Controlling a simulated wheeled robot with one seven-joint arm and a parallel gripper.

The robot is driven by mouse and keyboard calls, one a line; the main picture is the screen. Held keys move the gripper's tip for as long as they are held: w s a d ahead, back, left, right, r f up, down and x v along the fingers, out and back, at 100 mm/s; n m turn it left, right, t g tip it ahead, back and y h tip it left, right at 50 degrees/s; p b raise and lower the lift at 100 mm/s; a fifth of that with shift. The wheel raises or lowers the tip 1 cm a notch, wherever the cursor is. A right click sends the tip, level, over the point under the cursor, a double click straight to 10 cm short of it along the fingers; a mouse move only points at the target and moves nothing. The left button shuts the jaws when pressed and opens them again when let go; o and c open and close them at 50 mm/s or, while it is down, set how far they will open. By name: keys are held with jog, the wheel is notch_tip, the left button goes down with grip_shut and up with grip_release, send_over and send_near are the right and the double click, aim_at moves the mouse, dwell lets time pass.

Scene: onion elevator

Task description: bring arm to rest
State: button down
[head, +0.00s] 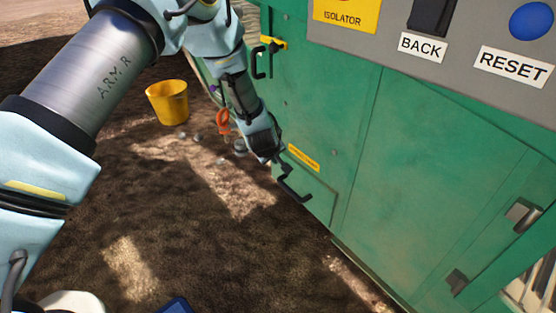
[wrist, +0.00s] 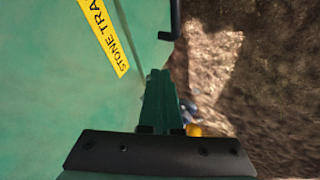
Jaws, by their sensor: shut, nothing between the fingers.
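My gripper (head: 280,158) is low beside the green machine's side, close to the yellow label (head: 303,157) on a small lower hatch. A black bent handle (head: 293,186) on that hatch is just below the gripper in the head view. In the wrist view the fingers (wrist: 160,78) are together with nothing between them. Part of a black handle (wrist: 173,20) shows beyond the fingertips. I cannot tell whether the gripper touches the panel.
The green machine (head: 400,170) fills the right, with a grey control panel (head: 390,45) on top. Another black handle (head: 262,60) is higher up. A yellow bucket (head: 168,103), an orange object (head: 222,122) and several stones are on the soil. Open soil (head: 180,220) lies left.

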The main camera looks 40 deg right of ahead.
jog(key=shift+v, duration=0.8)
jog(key=w+a+r+y, duration=0.1)
jog(key=w+a+r, duration=0.35)
jog(key=a, duration=0.35)
jog(key=w+a+r+y, duration=0.1)
jog(key=w+a+r, duration=0.35)
jog(key=a, duration=0.45)
jog(key=w+a+r+y, duration=0.1)
jog(key=w+a+r, duration=0.35)
jog(key=a, duration=0.35)
jog(key=s+a+r+n+g+y, duration=0.1)
jog(key=s+a+r, duration=0.25)
jog(key=a, duration=0.65)
jog(key=s+a+r+g+y, duration=0.1)
jog(key=s+a+r, duration=0.25)
jog(key=a, duration=0.75)
jog(key=s+a+r+n+y, duration=0.15)
jog(key=s+a, duration=0.25)
jog(key=a, duration=0.6)
notch_tip(320, 180, up, 32)
jog(key=m+p, duration=0.1)
jog(key=p, duration=3.1)
jog(key=shift+w+d+r+p, duration=0.15)
jog(key=shift+w+d+p, duration=0.15)
jog(key=shift+w, duration=0.05)
